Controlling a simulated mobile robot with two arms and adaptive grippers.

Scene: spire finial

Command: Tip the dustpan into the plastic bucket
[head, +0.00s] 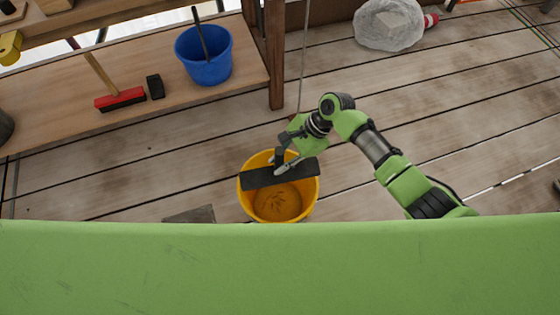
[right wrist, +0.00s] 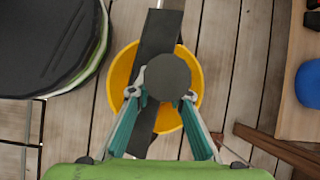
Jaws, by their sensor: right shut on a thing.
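The yellow plastic bucket (head: 247,207) stands on the plank floor; dark bits lie on its bottom. The dustpan (head: 303,173), a dark flat plate, lies across above the bucket's mouth, slightly slanted, with its ends near the rim. My right gripper (head: 284,164) is over the bucket, shut on the dustpan. In the right wrist view, the dustpan (right wrist: 157,34) crosses over the bucket (right wrist: 122,72); a round dark end (right wrist: 168,77), seemingly its handle, sits between the fingers (right wrist: 163,100). Whether the plate touches the rim is unclear. My left gripper is not in view.
A wooden bench (head: 60,130) at upper left bears a blue bucket (head: 204,68), a red brush (head: 120,99) and a black block (head: 155,86). A pale sack (head: 388,25) lies at the back right. A grey slab (head: 190,215) is beside the yellow bucket. The right floor is clear.

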